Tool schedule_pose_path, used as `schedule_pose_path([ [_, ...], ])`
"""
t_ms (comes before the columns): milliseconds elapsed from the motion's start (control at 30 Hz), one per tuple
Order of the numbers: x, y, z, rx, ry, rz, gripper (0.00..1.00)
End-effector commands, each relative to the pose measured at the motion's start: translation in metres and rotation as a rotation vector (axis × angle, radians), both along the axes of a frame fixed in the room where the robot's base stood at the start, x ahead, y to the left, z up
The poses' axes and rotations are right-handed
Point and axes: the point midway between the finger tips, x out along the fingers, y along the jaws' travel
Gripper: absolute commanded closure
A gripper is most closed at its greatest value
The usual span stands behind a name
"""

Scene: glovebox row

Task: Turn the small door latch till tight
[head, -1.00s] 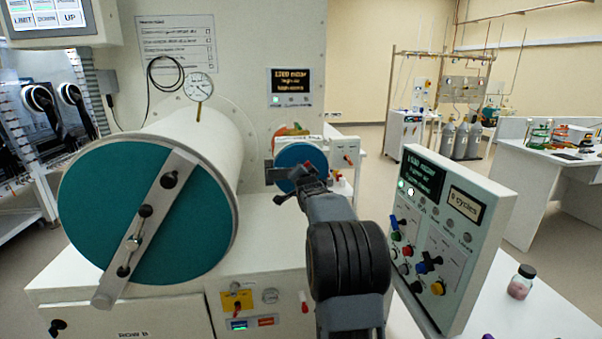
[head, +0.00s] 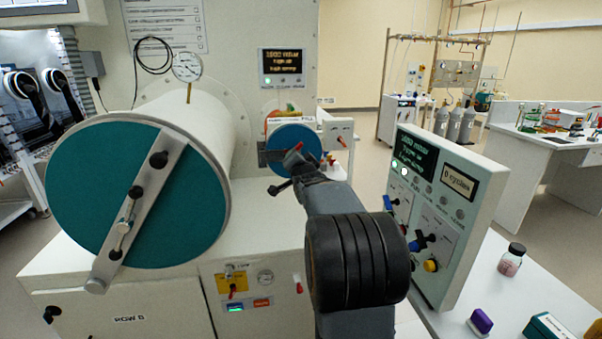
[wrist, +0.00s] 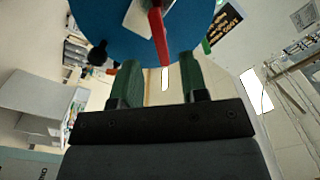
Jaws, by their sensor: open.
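The small round blue door (head: 305,136) closes a small chamber right of the big teal door. It fills the top of the wrist view (wrist: 95,25). Its latch shows as a red lever (wrist: 157,40) over a pale plate (wrist: 137,18) on the door's face. In the head view the red latch (head: 298,147) is tiny and partly hidden by my arm. My gripper (wrist: 160,66) is open, with its two green fingers spread below the door. The red lever's lower end points into the gap between the fingertips; I cannot tell whether they touch it.
The big teal door (head: 80,190) with its metal bar (head: 138,215) stands left of my arm. A control panel (head: 440,215) with switches and knobs stands close on the right.

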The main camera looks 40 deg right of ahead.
Motion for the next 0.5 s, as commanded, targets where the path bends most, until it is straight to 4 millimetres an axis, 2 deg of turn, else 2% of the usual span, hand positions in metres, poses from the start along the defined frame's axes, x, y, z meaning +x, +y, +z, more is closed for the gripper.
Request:
schedule_pose_path([
  [33, -0.011, 0.005, -0.001, -0.001, -0.002, -0.001, 0.60],
  [200, -0.039, 0.019, -0.001, 0.000, -0.002, -0.001, 0.60],
  [500, -0.068, 0.033, 0.000, 0.001, -0.001, 0.001, 0.60],
])
